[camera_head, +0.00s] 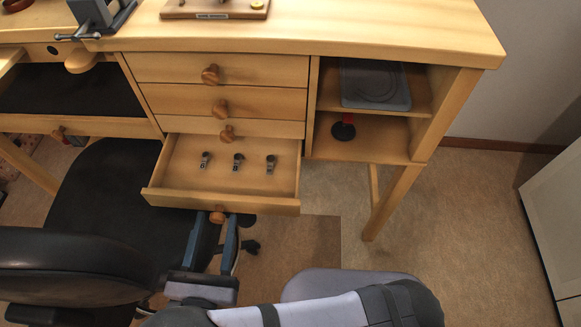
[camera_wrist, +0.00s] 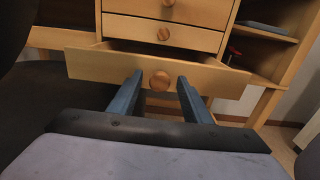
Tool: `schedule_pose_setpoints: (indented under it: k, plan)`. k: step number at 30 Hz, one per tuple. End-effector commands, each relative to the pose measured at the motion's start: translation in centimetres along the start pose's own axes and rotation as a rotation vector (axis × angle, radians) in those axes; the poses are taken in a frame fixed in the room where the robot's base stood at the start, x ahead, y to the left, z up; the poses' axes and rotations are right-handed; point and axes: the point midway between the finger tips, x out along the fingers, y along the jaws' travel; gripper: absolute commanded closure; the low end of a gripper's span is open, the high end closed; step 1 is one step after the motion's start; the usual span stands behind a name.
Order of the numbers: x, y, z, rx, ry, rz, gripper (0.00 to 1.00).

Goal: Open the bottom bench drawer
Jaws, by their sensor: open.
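The bottom bench drawer (camera_head: 225,173) is pulled out from the wooden bench, and its inside shows in the head view. Three small dark metal pieces (camera_head: 238,162) lie in it. Its round wooden knob (camera_head: 217,217) sits low on the front panel; the knob also shows in the wrist view (camera_wrist: 160,80). My gripper (camera_head: 213,224) is open, with its two blue fingers (camera_wrist: 158,84) on either side of the knob, pointing at the drawer front. Whether the fingers touch the knob, I cannot tell.
Closed drawers (camera_head: 222,84) lie above. Open shelves (camera_head: 375,108) to the right hold a grey case (camera_head: 376,84) and a dark round-based item (camera_head: 343,131). A black chair (camera_head: 95,195) stands close on the left. The floor (camera_head: 465,225) at right is clear.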

Motion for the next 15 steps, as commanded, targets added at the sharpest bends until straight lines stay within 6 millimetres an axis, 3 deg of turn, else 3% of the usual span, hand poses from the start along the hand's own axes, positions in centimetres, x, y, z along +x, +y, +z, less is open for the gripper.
schedule_pose_setpoints:
  k: [5, 15]
  plan:
    - [1.4, 0.0, -0.1, 0.001, 0.0, -0.004, 0.56]
    - [6.2, 0.0, -0.2, 0.001, 0.001, -0.005, 0.56]
